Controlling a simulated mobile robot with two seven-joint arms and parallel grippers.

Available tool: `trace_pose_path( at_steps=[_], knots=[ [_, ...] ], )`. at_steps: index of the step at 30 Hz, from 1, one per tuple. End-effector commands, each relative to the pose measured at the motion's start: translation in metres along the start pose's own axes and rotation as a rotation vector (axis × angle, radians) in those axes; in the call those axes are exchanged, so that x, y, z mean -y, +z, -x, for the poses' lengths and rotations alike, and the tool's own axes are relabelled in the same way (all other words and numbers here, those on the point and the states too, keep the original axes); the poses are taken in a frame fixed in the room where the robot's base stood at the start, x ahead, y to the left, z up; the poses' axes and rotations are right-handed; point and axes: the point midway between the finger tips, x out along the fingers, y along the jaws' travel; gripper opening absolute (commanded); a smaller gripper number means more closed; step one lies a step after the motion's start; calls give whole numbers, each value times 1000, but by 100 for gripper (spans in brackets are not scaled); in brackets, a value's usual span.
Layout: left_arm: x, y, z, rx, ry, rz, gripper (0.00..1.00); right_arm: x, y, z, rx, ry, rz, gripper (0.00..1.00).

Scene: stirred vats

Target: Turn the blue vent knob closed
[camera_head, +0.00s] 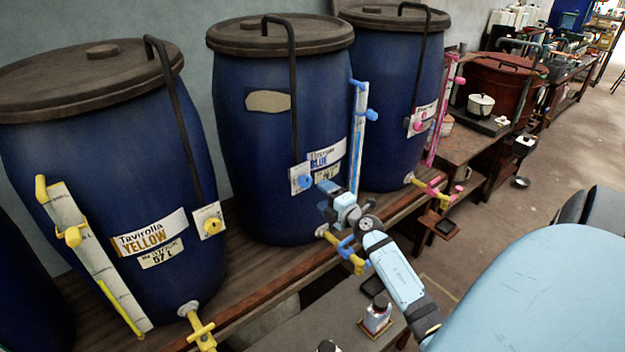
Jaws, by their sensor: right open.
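The blue vent knob (305,182) sits on a small pale plate at the lower end of the dark pipe on the middle blue barrel (235,150), labelled BLUE. My right gripper (325,190) is open, just to the right of the knob, with its fingers pointing towards it. A small gap seems to show between them, but I cannot tell the distance in depth. The knob's exact turn position is too small to read. My left gripper is not in view.
A yellow-labelled barrel (90,180) stands left and a pink-marked one (390,80) right. A clear gauge tube (357,150) with blue fittings rises beside the gripper. A yellow tap with a blue handle (347,246) is below it. Open floor lies right.

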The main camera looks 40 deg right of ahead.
Motion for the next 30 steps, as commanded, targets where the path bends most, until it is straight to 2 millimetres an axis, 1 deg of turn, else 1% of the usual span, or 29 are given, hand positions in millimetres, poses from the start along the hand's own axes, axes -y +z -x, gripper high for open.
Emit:
trace_pose_path(
  at_steps=[1,3,6,10,14,30],
  knots=[
    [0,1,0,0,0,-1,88,2,0,12,0,-2,0,69],
    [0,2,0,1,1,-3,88,1,0,25,-1,-1,0,69],
    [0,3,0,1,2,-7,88,1,0,40,-1,-1,0,69],
    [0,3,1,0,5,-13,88,1,0,51,0,0,0,69],
    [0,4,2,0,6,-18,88,0,0,55,0,1,-1,69],
    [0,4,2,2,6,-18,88,0,-1,54,-1,1,-2,69]
  ],
)
